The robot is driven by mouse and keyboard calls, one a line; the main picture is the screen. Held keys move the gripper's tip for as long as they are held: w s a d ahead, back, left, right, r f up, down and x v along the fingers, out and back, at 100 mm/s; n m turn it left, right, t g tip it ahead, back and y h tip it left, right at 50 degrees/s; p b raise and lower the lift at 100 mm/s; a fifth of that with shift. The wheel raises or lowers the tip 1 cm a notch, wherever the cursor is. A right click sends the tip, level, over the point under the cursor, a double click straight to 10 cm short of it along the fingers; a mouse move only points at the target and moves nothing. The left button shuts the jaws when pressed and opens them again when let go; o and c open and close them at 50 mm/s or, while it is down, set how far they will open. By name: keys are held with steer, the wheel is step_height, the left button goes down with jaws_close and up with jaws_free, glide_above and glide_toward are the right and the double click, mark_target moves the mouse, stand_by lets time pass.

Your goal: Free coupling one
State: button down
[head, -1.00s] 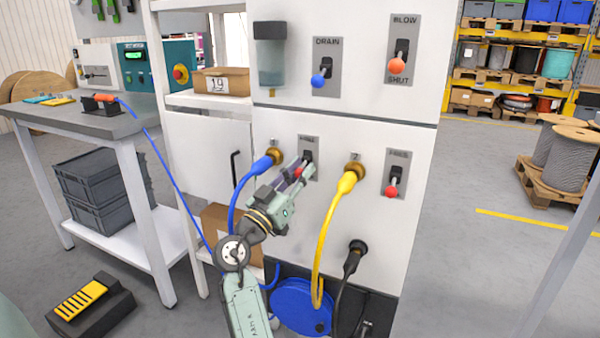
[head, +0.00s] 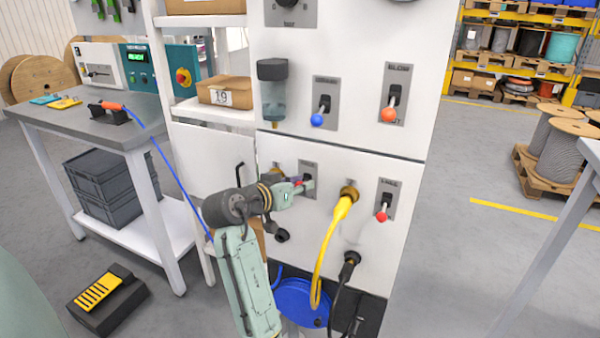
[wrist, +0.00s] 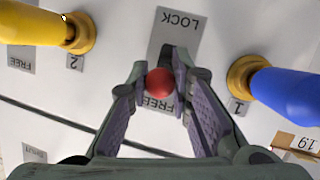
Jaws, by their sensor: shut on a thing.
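The coupling-one lever has a red ball knob (wrist: 160,82) on a grey plate (wrist: 180,28) marked LOCK and FREE, which appears upside down in the wrist view. My gripper (wrist: 160,88) has its fingers closed around the knob, one on each side. In that view the knob overlaps the FREE word, but the exact lever angle is hard to tell. The blue plug (wrist: 285,95) is in coupling 1, to the right of my fingers. In the head view my gripper (head: 300,186) is at the lever plate (head: 309,168); the arm hides the blue plug.
A yellow plug (head: 342,207) is in coupling 2, close to the right, with its own red-knobbed lever (head: 381,216). DRAIN (head: 317,120) and BLOW (head: 389,115) levers are above. A black plug (head: 349,262) and a blue reel (head: 300,303) are below.

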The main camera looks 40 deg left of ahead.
steer(key=shift+w+r+g+p, duration=0.15)
steer(key=shift+r+g+p, duration=0.35)
steer(key=shift+g+p, duration=0.45)
steer(key=shift+f, duration=0.1)
steer(key=c, duration=1.4)
jaws_free()
steer(key=v, duration=1.2)
steer(key=shift+a, duration=0.1)
